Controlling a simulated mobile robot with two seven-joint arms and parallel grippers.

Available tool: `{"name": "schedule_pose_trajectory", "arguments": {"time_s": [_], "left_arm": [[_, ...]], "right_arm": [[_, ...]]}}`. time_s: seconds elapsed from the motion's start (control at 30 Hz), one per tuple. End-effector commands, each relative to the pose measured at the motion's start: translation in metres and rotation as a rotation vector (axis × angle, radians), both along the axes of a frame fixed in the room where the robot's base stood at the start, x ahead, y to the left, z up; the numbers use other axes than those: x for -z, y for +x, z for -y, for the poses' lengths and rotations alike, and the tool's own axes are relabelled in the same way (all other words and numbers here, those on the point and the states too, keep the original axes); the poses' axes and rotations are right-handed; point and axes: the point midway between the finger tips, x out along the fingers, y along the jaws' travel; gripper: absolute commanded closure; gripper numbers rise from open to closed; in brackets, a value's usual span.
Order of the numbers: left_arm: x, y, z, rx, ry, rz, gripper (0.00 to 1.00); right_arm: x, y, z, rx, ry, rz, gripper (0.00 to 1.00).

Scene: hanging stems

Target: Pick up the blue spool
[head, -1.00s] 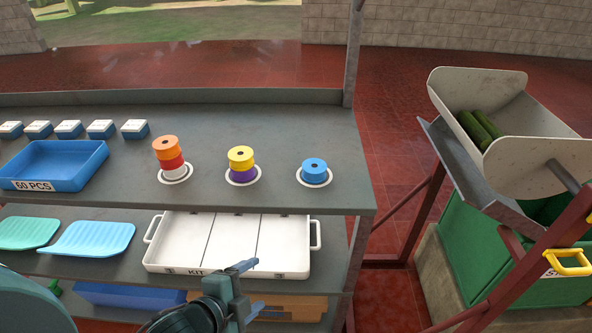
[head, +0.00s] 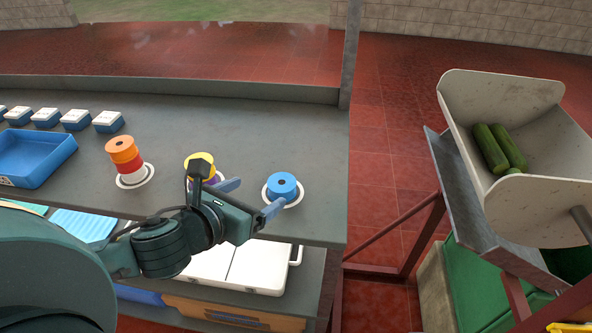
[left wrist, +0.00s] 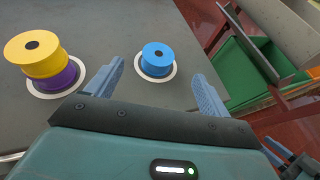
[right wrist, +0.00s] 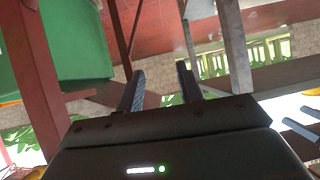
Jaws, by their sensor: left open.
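The blue spool (head: 282,185) stands alone on a white ring near the right front of the upper shelf. It also shows in the left wrist view (left wrist: 157,55), ahead of the fingers. My left gripper (head: 252,197) is open and empty, just short of the spool, to its left and front. In the left wrist view the spool sits between the lines of the two fingertips (left wrist: 157,73), apart from both. My right gripper (right wrist: 160,70) is open and empty in the right wrist view, away from the spools.
A yellow spool (left wrist: 33,45) on a purple one (left wrist: 55,77) stands left of the blue spool. A stack topped by an orange spool (head: 121,144) is further left. A blue tray (head: 40,158) lies beyond. A white hopper (head: 540,110) stands across a gap on the right.

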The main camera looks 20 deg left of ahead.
Motion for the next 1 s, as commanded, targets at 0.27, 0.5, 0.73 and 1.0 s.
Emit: {"name": "schedule_pose_trajectory", "arguments": {"time_s": [0.27,0.5,0.73,1.0], "left_arm": [[0.014,0.035,0.004,-0.006,-0.006,0.001,0.19],[0.029,0.068,0.008,-0.002,-0.004,0.001,0.19],[0.042,0.082,0.010,-0.003,-0.007,-0.003,0.19],[0.061,0.112,0.014,-0.001,-0.005,-0.001,0.19]], "right_arm": [[0.008,-0.010,0.001,0.000,-0.006,-0.031,0.64],[0.014,-0.015,0.002,0.000,-0.010,-0.049,0.64],[0.011,-0.012,0.003,0.002,-0.009,-0.041,0.64],[0.008,-0.008,0.003,0.003,-0.009,-0.031,0.64]]}}
